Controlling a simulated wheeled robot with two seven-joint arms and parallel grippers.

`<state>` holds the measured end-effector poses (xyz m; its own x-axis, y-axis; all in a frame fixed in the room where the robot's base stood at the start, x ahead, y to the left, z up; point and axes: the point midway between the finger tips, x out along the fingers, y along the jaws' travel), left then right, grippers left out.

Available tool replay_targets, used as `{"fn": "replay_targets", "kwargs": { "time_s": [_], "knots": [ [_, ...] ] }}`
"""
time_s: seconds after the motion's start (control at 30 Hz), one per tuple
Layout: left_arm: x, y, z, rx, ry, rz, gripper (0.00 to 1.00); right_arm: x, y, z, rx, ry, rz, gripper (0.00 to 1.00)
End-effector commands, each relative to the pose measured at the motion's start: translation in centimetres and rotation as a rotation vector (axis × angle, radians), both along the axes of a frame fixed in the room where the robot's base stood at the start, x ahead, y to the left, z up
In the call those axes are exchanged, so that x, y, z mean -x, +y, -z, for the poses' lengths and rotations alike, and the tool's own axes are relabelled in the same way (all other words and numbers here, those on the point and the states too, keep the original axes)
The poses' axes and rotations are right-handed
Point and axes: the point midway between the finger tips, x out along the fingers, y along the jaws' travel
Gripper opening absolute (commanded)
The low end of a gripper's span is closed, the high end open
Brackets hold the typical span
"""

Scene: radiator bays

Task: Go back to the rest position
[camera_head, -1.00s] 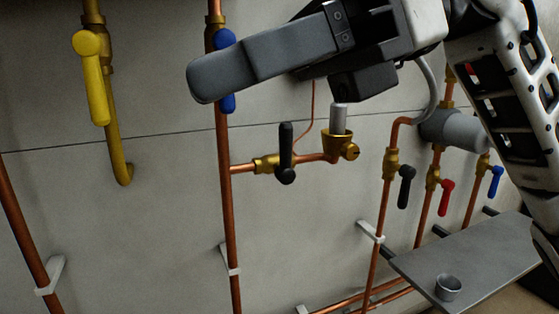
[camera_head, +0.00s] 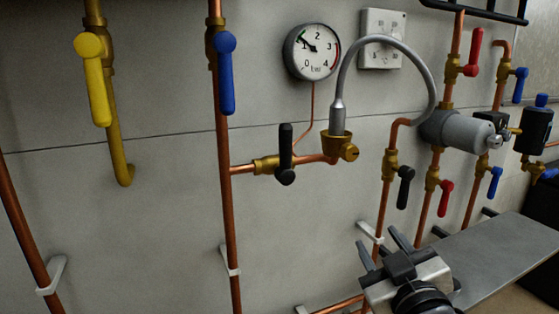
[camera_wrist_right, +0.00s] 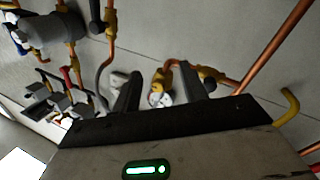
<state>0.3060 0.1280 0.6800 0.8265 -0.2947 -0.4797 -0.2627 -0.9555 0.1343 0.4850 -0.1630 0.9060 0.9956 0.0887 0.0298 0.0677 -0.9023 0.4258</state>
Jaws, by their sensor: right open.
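My right gripper (camera_head: 377,238) is low in the head view, in front of the wall pipes and the left end of the grey shelf. Its two fingers are apart, with nothing between them. The right wrist view also shows the open fingers (camera_wrist_right: 160,72), with the wall and brass fittings well beyond them. The grey hose (camera_head: 381,42) stands with its end in the brass funnel fitting (camera_head: 338,143), apart from my gripper. My left gripper is in neither view.
A yellow lever (camera_head: 95,82), a blue lever (camera_head: 226,75) and a black lever (camera_head: 285,155) stick out. The grey shelf (camera_head: 500,255) juts out at lower right.

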Motion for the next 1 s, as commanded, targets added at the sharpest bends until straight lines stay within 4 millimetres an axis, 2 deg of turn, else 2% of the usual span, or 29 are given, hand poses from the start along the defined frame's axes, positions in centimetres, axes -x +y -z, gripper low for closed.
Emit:
{"fn": "replay_targets", "kwargs": {
  "time_s": [0.03,0.1,0.2,0.3,0.4,0.6,0.8,1.0],
  "knots": [
    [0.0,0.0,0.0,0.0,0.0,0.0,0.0,1.3,-0.8,3.8,-0.032,0.141,0.028,0.43],
    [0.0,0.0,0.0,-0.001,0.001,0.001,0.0,3.7,-1.7,8.5,-0.071,0.332,0.067,0.43],
    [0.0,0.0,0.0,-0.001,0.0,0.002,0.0,7.5,-2.7,13.9,-0.112,0.569,0.11,0.43],
    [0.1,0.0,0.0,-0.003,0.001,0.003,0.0,11.1,-3.2,17.5,-0.137,0.749,0.144,0.43],
    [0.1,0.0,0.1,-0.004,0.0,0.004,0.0,14.2,-3.5,19.9,-0.156,0.889,0.167,0.43],
    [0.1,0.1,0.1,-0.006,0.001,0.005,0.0,19.9,-3.8,23.1,-0.18,1.115,0.201,0.43],
    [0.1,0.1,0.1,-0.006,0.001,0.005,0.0,25.1,-4.0,24.9,-0.194,1.311,0.231,0.43],
    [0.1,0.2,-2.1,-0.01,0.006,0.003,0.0,22.7,-2.6,23.4,-0.23,1.186,0.163,0.43]
  ]
}}
